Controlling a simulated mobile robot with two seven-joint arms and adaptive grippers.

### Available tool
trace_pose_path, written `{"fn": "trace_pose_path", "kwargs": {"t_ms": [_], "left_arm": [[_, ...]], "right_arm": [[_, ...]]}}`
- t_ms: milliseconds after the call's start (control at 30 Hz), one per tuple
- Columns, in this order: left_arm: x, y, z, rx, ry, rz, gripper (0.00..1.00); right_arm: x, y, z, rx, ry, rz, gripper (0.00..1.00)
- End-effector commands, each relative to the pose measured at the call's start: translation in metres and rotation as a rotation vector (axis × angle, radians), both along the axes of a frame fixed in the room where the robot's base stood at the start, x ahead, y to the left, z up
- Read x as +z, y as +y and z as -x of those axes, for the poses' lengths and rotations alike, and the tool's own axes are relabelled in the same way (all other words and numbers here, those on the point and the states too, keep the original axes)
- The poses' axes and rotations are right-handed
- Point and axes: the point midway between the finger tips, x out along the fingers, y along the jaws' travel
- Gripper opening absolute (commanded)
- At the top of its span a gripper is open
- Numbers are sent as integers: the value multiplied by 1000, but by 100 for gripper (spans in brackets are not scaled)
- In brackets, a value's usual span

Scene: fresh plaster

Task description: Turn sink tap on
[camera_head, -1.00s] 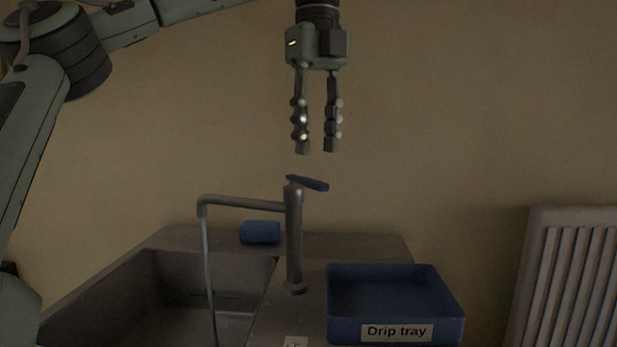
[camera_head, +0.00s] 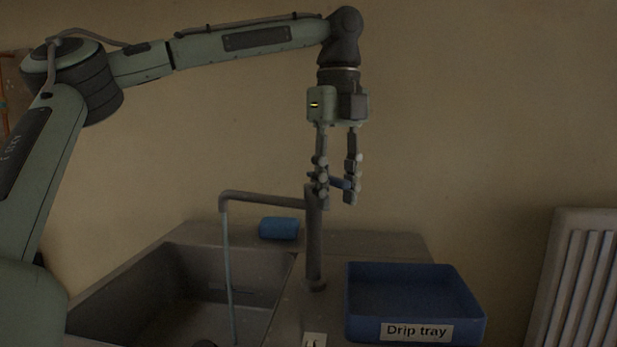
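The sink tap (camera_head: 314,240) stands upright on the sink (camera_head: 278,315), its spout reaching left over the basin. A thin pale-blue stream, seemingly water, runs from the spout down into the basin. The tap's blue lever (camera_head: 341,184) is at the top of the post. My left gripper (camera_head: 337,198) points down over the tap top, its fingers apart with the lever between them. The left finger hides part of the lever and the post's top. I cannot tell whether the fingers touch the lever. My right gripper is not in view.
A blue drip tray (camera_head: 470,308), labelled "Drip tray", stands right of the tap. A small blue object (camera_head: 279,229) lies behind the spout on the sink's back ledge. A white radiator (camera_head: 585,275) is at the far right. The wall is close behind.

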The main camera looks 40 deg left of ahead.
Motion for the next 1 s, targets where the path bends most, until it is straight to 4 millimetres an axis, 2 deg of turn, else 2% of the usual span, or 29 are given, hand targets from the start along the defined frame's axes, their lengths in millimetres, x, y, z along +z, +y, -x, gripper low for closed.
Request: {"fn": "trace_pose_path", "kwargs": {"t_ms": [33,267,367,467,733,833,1000], "left_arm": [[0,0,0,0,0,0,28],[0,0,0,0,0,0,0],[0,0,0,5,0,0,0],[1,1,-7,95,0,-3,0],[1,3,-39,613,-2,-4,0],[1,3,-44,693,-2,-2,0],[1,3,-44,704,-2,0,0]], "right_arm": [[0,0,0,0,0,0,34],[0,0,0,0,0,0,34],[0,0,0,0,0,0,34],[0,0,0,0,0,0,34],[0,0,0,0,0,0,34],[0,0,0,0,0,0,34],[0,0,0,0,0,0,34]]}}
